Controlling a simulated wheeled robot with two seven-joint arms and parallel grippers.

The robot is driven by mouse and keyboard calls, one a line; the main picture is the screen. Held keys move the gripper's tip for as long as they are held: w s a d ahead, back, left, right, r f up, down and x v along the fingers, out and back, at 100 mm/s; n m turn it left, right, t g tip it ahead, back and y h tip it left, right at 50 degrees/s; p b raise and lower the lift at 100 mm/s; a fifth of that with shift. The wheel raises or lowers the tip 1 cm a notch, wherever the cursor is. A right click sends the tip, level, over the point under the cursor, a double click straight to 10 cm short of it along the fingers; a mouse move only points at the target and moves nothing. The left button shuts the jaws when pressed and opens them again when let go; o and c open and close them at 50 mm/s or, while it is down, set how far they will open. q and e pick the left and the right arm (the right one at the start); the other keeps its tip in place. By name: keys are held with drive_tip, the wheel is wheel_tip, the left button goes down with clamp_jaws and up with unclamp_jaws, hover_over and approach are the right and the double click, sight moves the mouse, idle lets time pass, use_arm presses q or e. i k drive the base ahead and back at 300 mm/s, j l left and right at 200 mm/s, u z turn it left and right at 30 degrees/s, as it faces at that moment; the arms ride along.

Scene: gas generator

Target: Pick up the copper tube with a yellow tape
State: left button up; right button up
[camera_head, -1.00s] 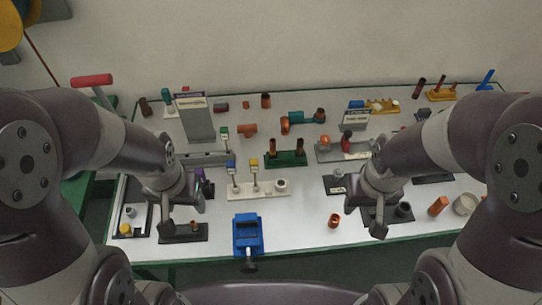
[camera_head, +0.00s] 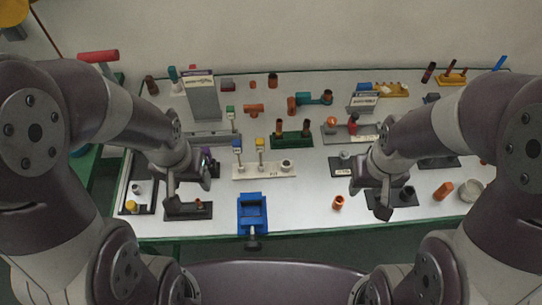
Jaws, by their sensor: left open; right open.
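Several copper tubes lie or stand on the white table, and I cannot make out yellow tape on any of them. One short copper tube (camera_head: 337,202) stands near the front edge, right of centre. A longer orange-copper tube (camera_head: 443,190) leans at the right. Two upright copper tubes (camera_head: 279,127) sit in a green holder (camera_head: 291,140) at the middle. Another tube (camera_head: 272,80) stands at the back. My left gripper (camera_head: 171,195) is open and empty above a dark tray at the left. My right gripper (camera_head: 382,208) is open and empty, right of the short copper tube.
A blue vise (camera_head: 252,212) stands at the front centre. A white block (camera_head: 266,170) with blue and yellow-topped brushes is behind it. A copper tee (camera_head: 254,109), a teal and copper piece (camera_head: 315,98) and sign stands are further back. A round pale container (camera_head: 469,191) is at the right.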

sight(279, 124)
drive_tip(key=i+l+z, duration=0.1)
drive_tip(key=z, duration=0.25)
drive_tip(key=i+z, duration=0.35)
